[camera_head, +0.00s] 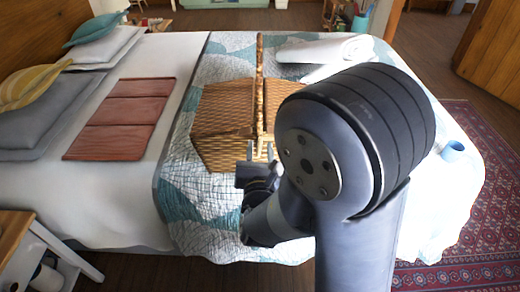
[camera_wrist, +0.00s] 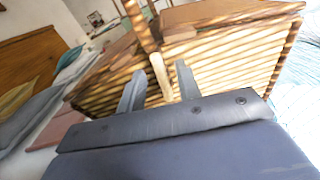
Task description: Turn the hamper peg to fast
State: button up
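The wicker hamper (camera_head: 222,118) stands on the bed, with its lids down and its tall handle (camera_head: 260,70) upright across the middle. In the wrist view its slatted front (camera_wrist: 225,65) fills the area ahead of my gripper. A pale wooden peg (camera_wrist: 161,77) shows there, tilted slightly, below the handle's foot. My gripper (camera_wrist: 160,82) is open, with one finger on each side of the peg in the picture. The peg looks nearer the right finger; I cannot tell whether they touch. In the head view my gripper (camera_head: 260,152) is at the hamper's front, and my arm hides the hamper's right part.
A white folded towel (camera_head: 325,50) lies behind the hamper.

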jog(key=shift+w, duration=0.1)
jog(key=shift+c, duration=0.4)
grip_shut()
jog(key=shift+a+n, duration=0.1)
jog(key=shift+n, duration=0.7)
jog(key=shift+o, duration=0.4)
grip_release()
